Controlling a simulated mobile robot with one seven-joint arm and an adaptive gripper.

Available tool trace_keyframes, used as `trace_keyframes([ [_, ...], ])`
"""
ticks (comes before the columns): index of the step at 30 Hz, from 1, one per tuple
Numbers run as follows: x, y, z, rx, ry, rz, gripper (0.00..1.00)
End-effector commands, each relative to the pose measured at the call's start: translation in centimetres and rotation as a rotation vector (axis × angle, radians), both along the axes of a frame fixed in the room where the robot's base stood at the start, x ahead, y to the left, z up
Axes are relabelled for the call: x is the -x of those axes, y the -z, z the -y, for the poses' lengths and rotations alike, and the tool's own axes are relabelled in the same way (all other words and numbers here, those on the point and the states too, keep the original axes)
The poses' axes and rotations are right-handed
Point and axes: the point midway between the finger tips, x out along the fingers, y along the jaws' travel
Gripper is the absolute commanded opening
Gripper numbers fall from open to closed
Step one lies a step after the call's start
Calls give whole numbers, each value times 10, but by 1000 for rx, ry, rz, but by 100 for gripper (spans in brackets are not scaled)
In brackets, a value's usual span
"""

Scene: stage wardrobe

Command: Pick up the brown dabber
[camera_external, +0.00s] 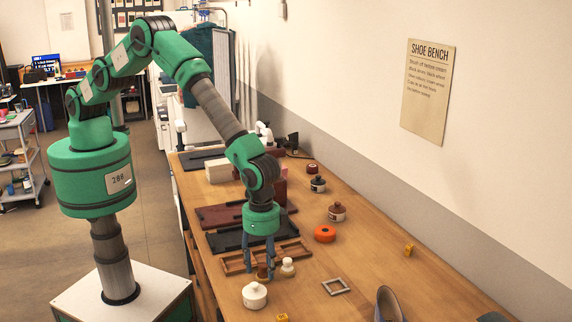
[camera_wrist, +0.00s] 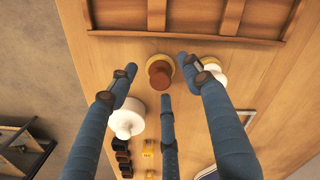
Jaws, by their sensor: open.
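The brown dabber (camera_wrist: 160,72) stands on the bench, seen from above in the wrist view, with a brown top over a yellowish base. In the external view the brown dabber (camera_external: 262,272) is partly hidden by my fingers. My gripper (camera_wrist: 157,79) is open, with its blue fingers spread around the dabber and visible gaps between them and it. In the external view my gripper (camera_external: 259,268) points down, low over the bench. It holds nothing.
A white-topped dabber (camera_external: 287,267) stands close on the right, near one finger. A white pot (camera_external: 254,296) stands in front. A wooden divided tray (camera_external: 292,252) lies just behind. A square frame (camera_external: 336,286), orange tin (camera_external: 325,234) and shoe (camera_external: 388,304) lie to the right.

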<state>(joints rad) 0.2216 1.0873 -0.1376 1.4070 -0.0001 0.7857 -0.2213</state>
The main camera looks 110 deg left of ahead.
Motion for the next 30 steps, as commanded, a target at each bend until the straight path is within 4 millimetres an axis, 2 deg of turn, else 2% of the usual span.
trace_keyframes([
  [6,0,10,0,0,0,1,49],
  [21,0,10,0,0,0,1,49],
  [22,0,10,0,0,0,1,47],
  [27,0,10,0,0,0,1,13],
  [28,0,10,0,0,0,1,9],
  [30,0,10,0,0,0,1,9],
])
